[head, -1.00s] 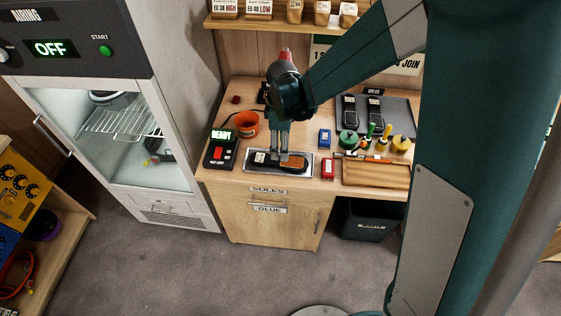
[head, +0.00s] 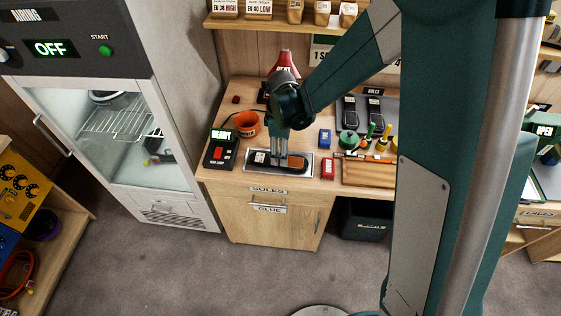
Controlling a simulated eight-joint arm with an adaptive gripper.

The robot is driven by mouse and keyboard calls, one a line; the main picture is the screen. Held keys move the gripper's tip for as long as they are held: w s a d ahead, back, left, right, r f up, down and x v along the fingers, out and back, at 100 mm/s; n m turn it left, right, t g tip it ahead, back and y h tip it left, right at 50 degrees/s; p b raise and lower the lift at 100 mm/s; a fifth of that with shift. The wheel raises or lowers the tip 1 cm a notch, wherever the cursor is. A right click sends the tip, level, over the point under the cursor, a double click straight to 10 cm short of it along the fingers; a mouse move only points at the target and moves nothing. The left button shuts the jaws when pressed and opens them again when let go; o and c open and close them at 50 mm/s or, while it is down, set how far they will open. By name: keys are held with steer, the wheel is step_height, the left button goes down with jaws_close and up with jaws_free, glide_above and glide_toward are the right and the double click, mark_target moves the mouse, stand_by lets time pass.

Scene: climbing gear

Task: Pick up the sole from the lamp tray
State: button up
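The lamp tray (head: 308,172) is a shallow grey metal tray near the front edge of the workbench. A dark sole (head: 296,164) lies in it, with a pale label at its left end and a brown patch toward its right. My gripper (head: 279,163) points down over the middle of the sole, its fingertips at or very near it. Two fingers show with a narrow gap between them. I cannot tell whether they grip the sole. The red lamp head (head: 284,66) marked HEAT shows behind my wrist, which partly hides it.
A wooden board and several tools lie farther right.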

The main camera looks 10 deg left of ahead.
steer(key=shift+a+f, duration=0.1)
steer(key=shift+f, duration=1.95)
steer(key=c, duration=0.8)
